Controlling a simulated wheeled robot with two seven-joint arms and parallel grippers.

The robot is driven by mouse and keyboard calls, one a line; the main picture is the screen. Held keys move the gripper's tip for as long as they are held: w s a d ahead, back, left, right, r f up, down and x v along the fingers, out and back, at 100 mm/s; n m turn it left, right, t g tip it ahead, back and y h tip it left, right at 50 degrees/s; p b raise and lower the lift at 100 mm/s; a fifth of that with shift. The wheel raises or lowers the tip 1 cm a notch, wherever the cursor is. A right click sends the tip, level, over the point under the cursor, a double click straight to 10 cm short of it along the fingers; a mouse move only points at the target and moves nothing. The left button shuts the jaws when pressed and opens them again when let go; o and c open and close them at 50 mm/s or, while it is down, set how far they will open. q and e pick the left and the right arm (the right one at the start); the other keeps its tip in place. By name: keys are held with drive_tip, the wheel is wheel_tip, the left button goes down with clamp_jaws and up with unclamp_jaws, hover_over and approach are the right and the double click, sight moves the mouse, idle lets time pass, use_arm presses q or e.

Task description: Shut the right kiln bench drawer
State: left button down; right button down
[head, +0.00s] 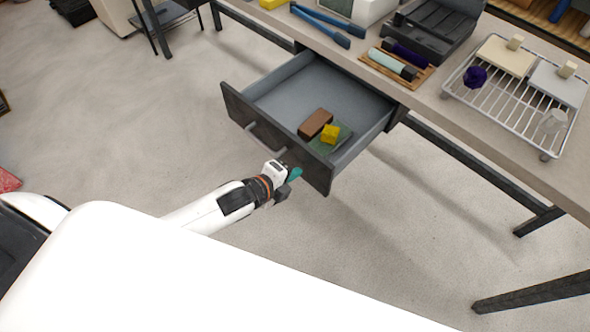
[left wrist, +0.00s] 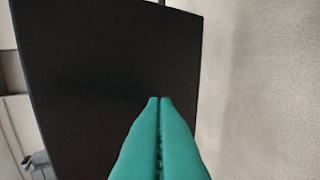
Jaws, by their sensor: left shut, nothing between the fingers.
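The kiln bench drawer (head: 232,104) is pulled well out from under the bench top, with a dark front and a grey bar handle (head: 264,139). A brown block (head: 314,123), a yellow block (head: 329,134) and a flat green piece (head: 341,139) lie in it. My left gripper (head: 295,174) has its teal fingers shut and empty at the drawer front, right of the handle. In the left wrist view the closed fingertips (left wrist: 160,99) point at the dark drawer front (left wrist: 100,60). I cannot tell whether they touch it. My right gripper is not in view.
The bench top (head: 440,120) holds a wire rack (head: 495,95) with tiles, a purple piece and a glass, a wooden tray (head: 400,72) with rods, a black case (head: 430,30) and blue-handled pliers (head: 325,22). A bench leg stands at lower right. The floor around the drawer is clear.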

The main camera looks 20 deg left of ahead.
use_arm(q)
drive_tip(key=shift+w+d, duration=0.2)
drive_tip(key=shift+w, duration=0.2)
drive_tip(key=shift+w, duration=0.1)
